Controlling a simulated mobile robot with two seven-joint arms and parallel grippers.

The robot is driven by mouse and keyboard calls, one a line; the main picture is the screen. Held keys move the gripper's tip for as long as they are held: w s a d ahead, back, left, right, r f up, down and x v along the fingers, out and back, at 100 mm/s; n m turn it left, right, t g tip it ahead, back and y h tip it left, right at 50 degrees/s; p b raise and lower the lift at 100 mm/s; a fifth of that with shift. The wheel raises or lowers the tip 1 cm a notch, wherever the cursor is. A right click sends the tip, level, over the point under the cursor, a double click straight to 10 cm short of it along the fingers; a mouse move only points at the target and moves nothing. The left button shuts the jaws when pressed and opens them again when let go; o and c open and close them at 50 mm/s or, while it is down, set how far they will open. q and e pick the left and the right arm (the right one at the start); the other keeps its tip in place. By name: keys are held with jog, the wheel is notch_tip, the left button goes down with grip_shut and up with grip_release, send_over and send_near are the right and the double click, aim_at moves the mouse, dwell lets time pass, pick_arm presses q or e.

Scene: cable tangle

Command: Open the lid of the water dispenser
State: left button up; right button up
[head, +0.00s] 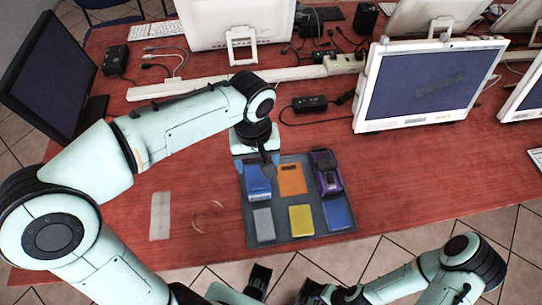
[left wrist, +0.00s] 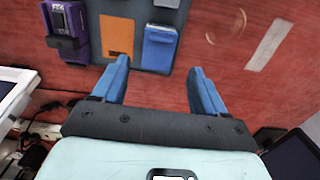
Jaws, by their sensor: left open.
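I see nothing that I can clearly name as a water dispenser or its lid. A grey board (head: 281,214) lies on the red table and carries several coloured pieces. A blue box (head: 258,182) sits at its far left corner, with an orange panel (head: 291,179) beside it and a purple device (head: 326,173) at the far right corner. My left gripper (head: 270,164) is over the board's far left edge, close to the blue box. In the left wrist view its blue fingers are apart and empty, with the blue box (left wrist: 159,47) between and beyond them. My right gripper (head: 312,291) is partly visible at the bottom edge; its fingers are unclear.
Monitors (head: 428,86) stand along the back and right, with a dark screen (head: 50,75) at the left. A white cable strip (head: 240,80), adapters and loose cables lie behind my left gripper. A pale strip (head: 160,215) lies left of the board. The table right of the board is clear.

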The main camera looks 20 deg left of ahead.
aim_at(259, 186)
pick_arm(q)
notch_tip(259, 186, down, 12)
jog(key=shift+a+r+b, duration=0.1)
jog(key=shift+a+b, duration=0.05)
jog(key=shift+b, duration=0.95)
jog(key=shift+f, duration=0.5)
pick_arm(e)
notch_tip(259, 186, down, 2)
jog(key=shift+f, duration=0.1)
pick_arm(q)
grip_shut()
jog(key=shift+r, duration=0.1)
